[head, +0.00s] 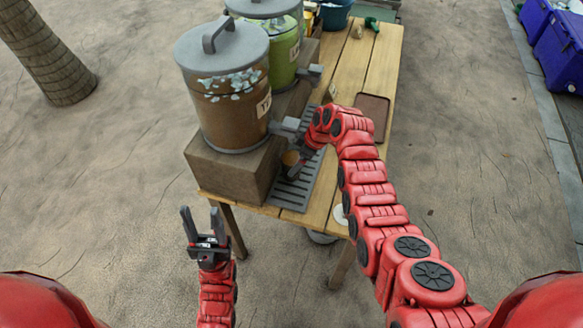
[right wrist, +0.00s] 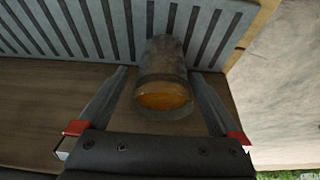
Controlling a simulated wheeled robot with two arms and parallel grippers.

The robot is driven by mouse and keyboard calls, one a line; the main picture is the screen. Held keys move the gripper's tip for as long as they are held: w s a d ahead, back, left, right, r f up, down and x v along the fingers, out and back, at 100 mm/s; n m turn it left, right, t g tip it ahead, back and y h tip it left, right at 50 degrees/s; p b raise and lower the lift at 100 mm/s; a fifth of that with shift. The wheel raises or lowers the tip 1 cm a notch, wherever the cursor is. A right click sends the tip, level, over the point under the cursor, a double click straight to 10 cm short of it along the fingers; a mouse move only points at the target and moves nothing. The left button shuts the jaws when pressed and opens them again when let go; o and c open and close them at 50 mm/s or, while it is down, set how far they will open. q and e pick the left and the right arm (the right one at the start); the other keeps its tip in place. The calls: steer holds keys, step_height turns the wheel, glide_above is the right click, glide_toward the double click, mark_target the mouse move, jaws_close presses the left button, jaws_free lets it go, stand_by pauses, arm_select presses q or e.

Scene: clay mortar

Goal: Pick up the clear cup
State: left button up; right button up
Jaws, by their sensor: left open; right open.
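The clear cup (head: 291,159) holds something amber and sits at the drip grate, below the tap of the brown dispenser. In the right wrist view the cup (right wrist: 165,66) is between the two fingers of my right gripper (right wrist: 161,76). Gaps show on both sides, and the fingers are open. In the head view my right gripper (head: 302,163) is partly hidden by its own wrist. My left gripper (head: 200,211) is open and empty, over the ground in front of the table.
The brown dispenser (head: 225,100) stands on a wooden block (head: 228,172) left of the grate (head: 300,187). A green dispenser (head: 284,55) is behind it. A brown tray (head: 373,113) lies on the table (head: 350,75). Blue bins (head: 560,45) stand far right.

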steer(key=shift+s+a+f, duration=0.1)
steer(key=shift+a+f, duration=0.1)
steer(key=shift+f, duration=0.15)
steer(key=b+x, duration=0.1)
steer(key=x, duration=0.3)
steer(key=shift+f, duration=0.1)
steer(key=shift+c, duration=0.2)
steer(key=shift+c, duration=1.2)
jaws_close()
steer(key=shift+b, duration=0.3)
